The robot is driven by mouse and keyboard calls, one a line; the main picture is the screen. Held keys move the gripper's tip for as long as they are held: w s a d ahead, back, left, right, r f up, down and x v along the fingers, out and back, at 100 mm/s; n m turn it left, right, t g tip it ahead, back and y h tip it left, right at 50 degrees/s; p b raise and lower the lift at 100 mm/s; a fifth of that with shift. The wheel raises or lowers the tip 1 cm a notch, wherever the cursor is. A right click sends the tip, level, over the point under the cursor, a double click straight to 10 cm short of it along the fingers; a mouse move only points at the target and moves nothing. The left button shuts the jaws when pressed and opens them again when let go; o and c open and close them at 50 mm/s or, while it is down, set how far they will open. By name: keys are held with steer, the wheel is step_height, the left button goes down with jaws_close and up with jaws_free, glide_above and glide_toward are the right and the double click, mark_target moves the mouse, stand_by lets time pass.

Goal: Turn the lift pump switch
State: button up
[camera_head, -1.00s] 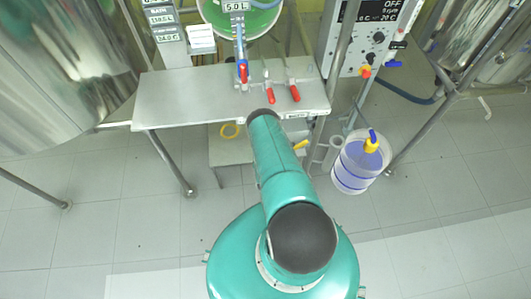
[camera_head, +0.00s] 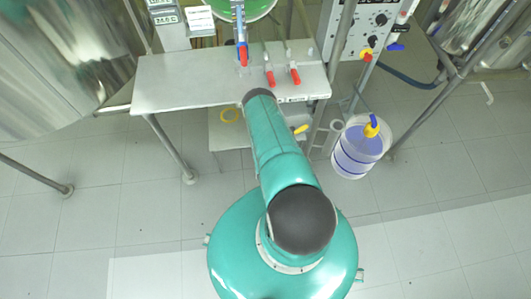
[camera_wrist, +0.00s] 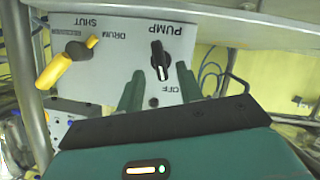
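The pump switch (camera_wrist: 159,60) is a black knob on a grey panel (camera_wrist: 115,75), upside down in the wrist view. The knob's white mark points toward OFF. My gripper (camera_wrist: 159,84) is open and empty, with one green finger to each side just below the knob. The fingers appear apart from the knob; depth is hard to judge. In the head view my arm reaches to the table's front edge and my gripper is hidden.
A yellow-handled valve (camera_wrist: 55,71) marked DRUM and SHUT sits left of the knob. A metal post (camera_wrist: 24,85) stands at the left. The table (camera_head: 190,85) overhangs the low box (camera_head: 228,135). A clear drum with blue liquid (camera_head: 355,155) stands to the right.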

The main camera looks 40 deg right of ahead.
steer(key=v, duration=0.9)
steer(key=shift+s+a, duration=0.2)
